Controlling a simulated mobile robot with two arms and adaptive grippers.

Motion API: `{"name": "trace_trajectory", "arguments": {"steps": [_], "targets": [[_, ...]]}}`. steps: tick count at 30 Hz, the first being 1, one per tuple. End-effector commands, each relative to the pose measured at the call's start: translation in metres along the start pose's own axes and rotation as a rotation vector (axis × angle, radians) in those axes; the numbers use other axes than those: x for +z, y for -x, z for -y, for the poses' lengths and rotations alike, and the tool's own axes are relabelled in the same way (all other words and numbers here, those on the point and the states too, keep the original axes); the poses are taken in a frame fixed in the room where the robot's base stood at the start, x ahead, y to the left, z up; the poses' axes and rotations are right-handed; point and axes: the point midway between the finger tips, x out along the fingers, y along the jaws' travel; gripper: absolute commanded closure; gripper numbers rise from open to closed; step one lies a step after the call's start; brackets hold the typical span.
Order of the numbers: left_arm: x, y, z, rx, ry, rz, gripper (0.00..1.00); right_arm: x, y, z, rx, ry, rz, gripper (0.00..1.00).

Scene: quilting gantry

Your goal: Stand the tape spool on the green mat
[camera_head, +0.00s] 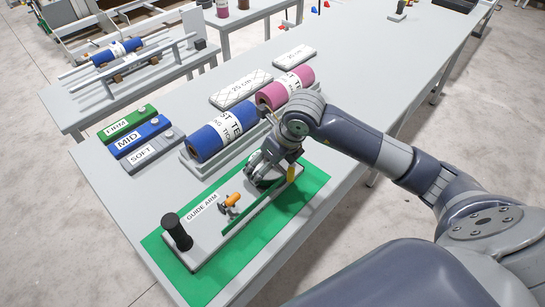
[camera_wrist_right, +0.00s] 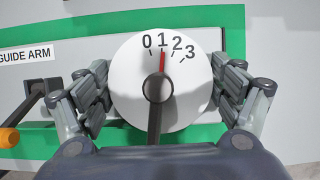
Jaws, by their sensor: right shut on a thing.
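The green mat (camera_head: 298,207) lies on the near bench under a grey board labelled GUIDE ARM (camera_head: 245,216). My right gripper (camera_head: 262,176) is over the far end of this board. In the right wrist view its fingers are at both sides of a round white dial (camera_wrist_right: 132,105) marked 0 to 3, shut on it. The dial's red pointer (camera_wrist_right: 162,62) is near 1. I cannot tell which thing is the tape spool. My left gripper is not in view.
A blue roll (camera_head: 213,135) and a pink roll (camera_head: 284,88) lie in a grey cradle behind the mat. Blocks labelled FIRM (camera_head: 118,124), MID (camera_head: 139,139) and SOFT (camera_head: 149,153) are left. An orange-handled lever (camera_head: 231,200) sticks up from the board.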

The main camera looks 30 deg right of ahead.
Motion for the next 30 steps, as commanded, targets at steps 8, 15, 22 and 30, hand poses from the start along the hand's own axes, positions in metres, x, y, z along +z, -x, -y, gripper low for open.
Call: {"name": "trace_trajectory", "arguments": {"steps": [8,15,22,30], "targets": [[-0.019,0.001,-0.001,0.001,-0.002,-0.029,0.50,-0.001,-0.001,0.003,-0.006,-0.002,-0.003,0.00],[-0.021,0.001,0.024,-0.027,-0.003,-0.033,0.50,0.000,0.000,0.003,-0.005,-0.002,-0.002,0.00],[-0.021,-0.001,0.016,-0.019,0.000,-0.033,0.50,0.001,0.010,0.004,-0.007,-0.002,0.000,0.00],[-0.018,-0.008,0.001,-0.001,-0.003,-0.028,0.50,0.001,0.064,0.003,-0.009,0.001,0.003,0.00]]}}
